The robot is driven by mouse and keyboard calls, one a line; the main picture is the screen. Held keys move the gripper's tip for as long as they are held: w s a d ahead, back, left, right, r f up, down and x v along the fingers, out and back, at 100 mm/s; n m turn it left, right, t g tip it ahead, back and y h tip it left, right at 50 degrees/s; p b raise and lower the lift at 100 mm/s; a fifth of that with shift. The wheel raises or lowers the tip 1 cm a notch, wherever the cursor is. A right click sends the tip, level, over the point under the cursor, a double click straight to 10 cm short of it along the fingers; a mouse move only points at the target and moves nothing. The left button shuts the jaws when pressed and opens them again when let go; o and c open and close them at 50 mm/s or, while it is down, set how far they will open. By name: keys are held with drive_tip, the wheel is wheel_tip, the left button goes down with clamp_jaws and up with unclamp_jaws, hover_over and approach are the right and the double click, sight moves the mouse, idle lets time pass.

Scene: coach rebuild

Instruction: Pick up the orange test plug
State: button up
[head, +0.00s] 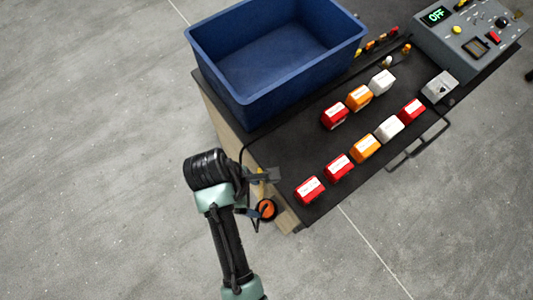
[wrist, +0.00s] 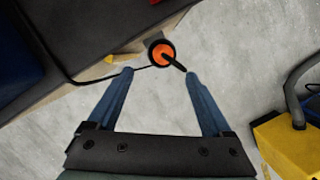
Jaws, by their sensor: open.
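A round orange piece with a black rim, which looks like the orange test plug (head: 266,209), is beside the near left corner of the dark worktop. In the wrist view the plug (wrist: 159,56) is just beyond my fingertips, centred between them, with a black stem pointing toward the right finger. A black cord runs to it from the worktop side. My gripper (wrist: 159,73) is open, with nothing seen between its blue-grey fingers. In the head view my gripper (head: 266,175) is at the worktop's left edge. I cannot tell the height gap to the plug.
The dark worktop (head: 275,155) holds a blue bin (head: 240,112), several red, orange and white labelled blocks (head: 365,148), and a grey control box (head: 470,60) reading OFF. A yellow object (wrist: 290,145) is at right in the wrist view. Grey floor lies left of the worktop.

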sight(264, 206)
drive_tip(key=x, duration=0.7)
drive_tip(key=shift+s+f, duration=0.1)
drive_tip(key=shift+f, duration=0.1)
drive_tip(key=shift+s+x, duration=0.15)
drive_tip(key=shift+x, duration=1.2)
drive_tip(key=shift+s+x, duration=0.1)
drive_tip(key=shift+x, duration=1.25)
drive_tip(key=shift+a, duration=0.1)
clamp_jaws()
